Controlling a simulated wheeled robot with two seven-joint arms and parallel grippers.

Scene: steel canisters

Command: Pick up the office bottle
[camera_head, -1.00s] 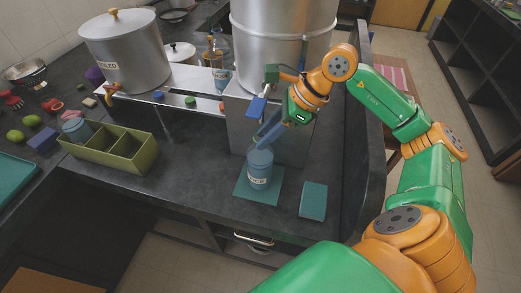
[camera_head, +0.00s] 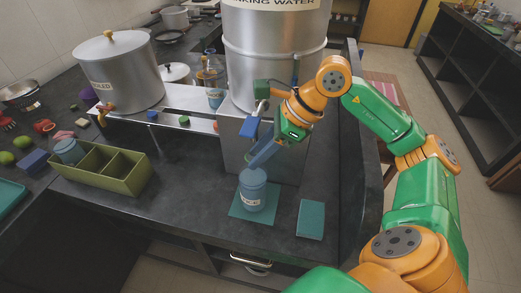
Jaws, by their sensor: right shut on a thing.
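A blue-grey bottle (camera_head: 252,190) with a white label stands upright over a teal mat (camera_head: 270,215) on the dark counter; the label is too small to read surely, and I cannot tell whether the base touches the mat. My right gripper (camera_head: 258,162) reaches down from the upper right, its blue fingers shut on the top of this bottle. The fingers hide part of the bottle's top. A similar blue-grey vessel (camera_head: 69,150) sits in the left compartment of an olive divided box (camera_head: 100,183). My left gripper is not in view.
A large steel drinking-water canister (camera_head: 275,60) on a grey stand (camera_head: 233,135) rises right behind the gripper. A lidded boiler (camera_head: 122,75) stands at the left. The counter between box and bottle is clear.

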